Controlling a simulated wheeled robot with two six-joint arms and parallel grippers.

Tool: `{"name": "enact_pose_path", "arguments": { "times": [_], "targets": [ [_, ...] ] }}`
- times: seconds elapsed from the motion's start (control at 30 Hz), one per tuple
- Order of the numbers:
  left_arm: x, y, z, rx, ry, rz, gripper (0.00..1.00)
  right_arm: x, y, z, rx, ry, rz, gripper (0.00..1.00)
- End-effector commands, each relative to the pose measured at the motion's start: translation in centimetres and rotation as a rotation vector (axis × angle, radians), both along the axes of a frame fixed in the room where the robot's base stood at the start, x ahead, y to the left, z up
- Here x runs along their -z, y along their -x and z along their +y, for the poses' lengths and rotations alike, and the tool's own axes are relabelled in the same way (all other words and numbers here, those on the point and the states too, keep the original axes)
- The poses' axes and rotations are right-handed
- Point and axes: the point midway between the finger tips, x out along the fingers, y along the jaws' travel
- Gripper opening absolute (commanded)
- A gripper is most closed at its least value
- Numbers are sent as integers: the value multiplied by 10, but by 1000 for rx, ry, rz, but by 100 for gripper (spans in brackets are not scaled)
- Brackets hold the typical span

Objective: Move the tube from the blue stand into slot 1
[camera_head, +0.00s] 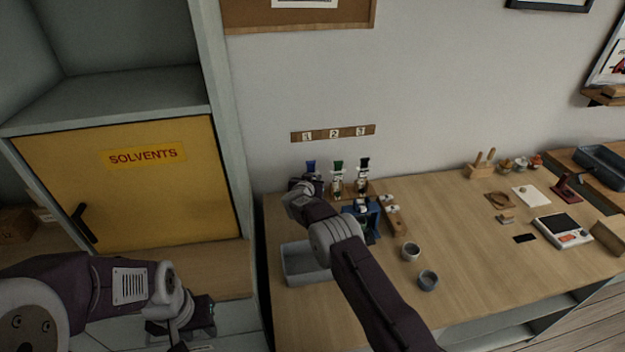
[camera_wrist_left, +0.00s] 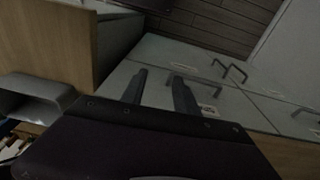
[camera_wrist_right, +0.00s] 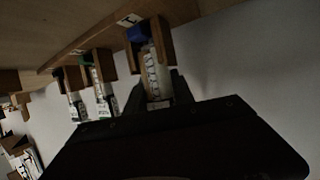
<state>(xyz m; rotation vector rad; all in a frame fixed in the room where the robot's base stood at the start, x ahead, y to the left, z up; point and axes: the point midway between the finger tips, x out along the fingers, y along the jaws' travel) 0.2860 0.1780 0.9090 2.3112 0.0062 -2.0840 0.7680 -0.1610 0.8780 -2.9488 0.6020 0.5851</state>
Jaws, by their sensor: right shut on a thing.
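The tube with a blue cap (camera_head: 311,164) stands upright at the left place of the wooden rack, under the wall label 1 (camera_head: 307,136). My right gripper (camera_wrist_right: 157,92) is shut on this tube (camera_wrist_right: 153,72), seen between the fingers in the right wrist view. Its lower end is at the rack's end block (camera_wrist_right: 165,45); how deep it sits I cannot tell. A green-capped tube (camera_head: 338,166) and a black-capped tube (camera_head: 364,164) stand beside it. The blue stand (camera_head: 373,222) is in front, partly hidden by my right arm. My left gripper (camera_wrist_left: 158,82) is open and empty, low at the left.
A grey tray (camera_head: 292,262) lies at the bench's left edge. A wooden block with white pieces (camera_head: 392,214) and two cups (camera_head: 410,252) (camera_head: 428,280) stand right of my right arm. A yellow solvents cabinet (camera_head: 130,200) stands left.

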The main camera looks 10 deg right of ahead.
Motion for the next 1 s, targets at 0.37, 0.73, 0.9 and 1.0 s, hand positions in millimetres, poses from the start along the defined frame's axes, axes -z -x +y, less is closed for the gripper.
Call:
{"name": "enact_pose_path", "arguments": {
  "times": [0.37,0.73,0.9,1.0],
  "targets": [
    [4,0,0,0,0,0,36,4,0,0,0,0,0,0],
    [5,0,0,0,0,0,36,4,0,0,0,0,-1,0],
    [5,0,0,0,0,0,36,4,0,0,0,0,0,55],
    [5,0,0,0,0,0,36,4,0,0,0,0,0,55]
  ]
}}
